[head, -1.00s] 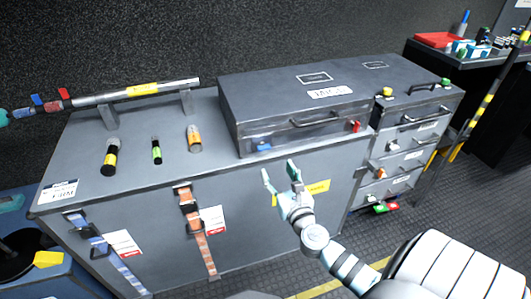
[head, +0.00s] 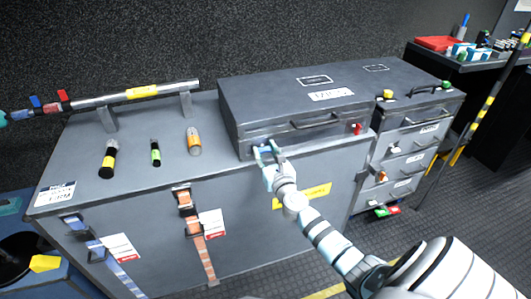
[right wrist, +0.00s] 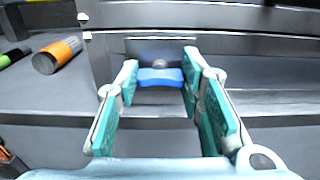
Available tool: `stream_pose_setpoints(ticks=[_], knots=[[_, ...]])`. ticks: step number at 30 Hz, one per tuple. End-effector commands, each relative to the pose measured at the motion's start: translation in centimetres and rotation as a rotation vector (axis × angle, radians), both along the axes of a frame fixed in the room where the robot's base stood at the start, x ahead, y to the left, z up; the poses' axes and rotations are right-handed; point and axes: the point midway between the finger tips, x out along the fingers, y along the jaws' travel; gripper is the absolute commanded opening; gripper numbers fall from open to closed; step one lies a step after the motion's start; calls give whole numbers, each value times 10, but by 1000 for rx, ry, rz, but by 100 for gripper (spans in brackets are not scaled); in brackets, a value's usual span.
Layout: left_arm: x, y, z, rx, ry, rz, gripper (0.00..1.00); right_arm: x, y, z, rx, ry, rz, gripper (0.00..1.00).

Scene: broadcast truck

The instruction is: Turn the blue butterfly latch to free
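The blue butterfly latch (right wrist: 160,77) sits on the front face of the long grey case (head: 290,92), near its left end. In the right wrist view its wings lie roughly level. My right gripper (head: 267,149) is at the latch. In the right wrist view its two teal-padded fingers (right wrist: 165,95) are apart, one on each side of the latch. A gap shows by the left finger; whether the right pad touches the latch is unclear. In the head view the fingers largely hide the latch.
A red latch (head: 357,129) is at the case's right end, beside a handle (head: 315,121). The case lies on a grey cabinet (head: 240,215). A drawer unit (head: 405,150) is at right.

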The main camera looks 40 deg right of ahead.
Motion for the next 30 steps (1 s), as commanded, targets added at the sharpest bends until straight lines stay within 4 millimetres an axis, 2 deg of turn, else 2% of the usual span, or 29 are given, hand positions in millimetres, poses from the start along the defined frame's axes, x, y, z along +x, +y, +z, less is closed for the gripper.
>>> stream_pose_setpoints(ticks=[2,14,20,30], knots=[[0,0,0,0,0,0,55,0,0,0,0,0,1,7],[0,0,4,0,0,0,55,0,1,1,-63,23,1,7],[0,0,10,0,0,0,55,0,1,1,-180,64,0,7],[0,0,23,0,0,0,55,0,2,1,-473,166,0,7]])
